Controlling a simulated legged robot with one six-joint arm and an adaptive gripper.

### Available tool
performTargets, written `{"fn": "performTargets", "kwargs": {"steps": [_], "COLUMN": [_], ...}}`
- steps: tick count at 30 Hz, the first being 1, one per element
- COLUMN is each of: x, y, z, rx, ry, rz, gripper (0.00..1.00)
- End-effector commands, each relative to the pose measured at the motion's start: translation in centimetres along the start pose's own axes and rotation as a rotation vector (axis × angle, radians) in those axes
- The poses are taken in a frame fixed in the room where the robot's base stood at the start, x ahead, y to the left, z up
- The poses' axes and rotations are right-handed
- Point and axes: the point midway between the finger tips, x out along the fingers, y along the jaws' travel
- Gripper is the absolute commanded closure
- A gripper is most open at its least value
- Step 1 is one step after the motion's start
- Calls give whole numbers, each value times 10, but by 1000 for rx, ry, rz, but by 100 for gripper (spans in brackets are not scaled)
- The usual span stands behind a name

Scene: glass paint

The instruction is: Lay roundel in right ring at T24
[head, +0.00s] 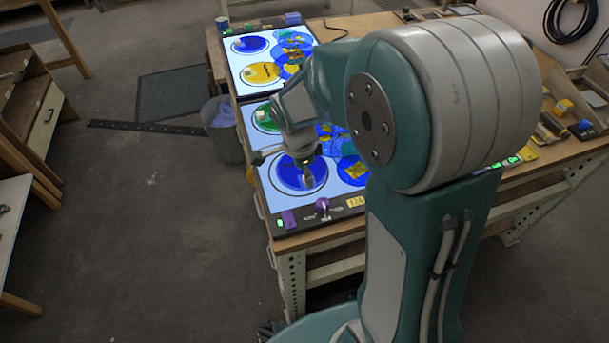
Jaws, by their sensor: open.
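The T24 label (355,201) is a yellow tag on the front edge of the nearer light table (332,203). A dark blue roundel (287,184) lies on this lit panel, inside a thin ring outline near the front. A green roundel (261,121) lies in another ring farther back, partly hidden by my arm. My gripper (307,175) points down over the blue roundel with open fingers. I cannot tell whether the fingertips touch it. Patterned blue and yellow glass (354,170) lies to the right, partly hidden by my arm.
A second light table (235,73) behind holds blue and yellow roundels and patterned glass. A grey bin (223,130) is left of the bench; the floor farther left is open.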

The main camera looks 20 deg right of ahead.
Motion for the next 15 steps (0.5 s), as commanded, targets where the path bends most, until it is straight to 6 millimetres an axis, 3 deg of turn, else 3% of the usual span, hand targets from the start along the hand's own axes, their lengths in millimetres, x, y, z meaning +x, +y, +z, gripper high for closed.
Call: {"fn": "performTargets", "kwargs": {"steps": [9,15], "x": [-68,-97], "y": [-1,-1], "z": [1,1], "rx": [0,-1], "ry": [-1,-1], "rz": [-6,-4], "gripper": [35,35]}}
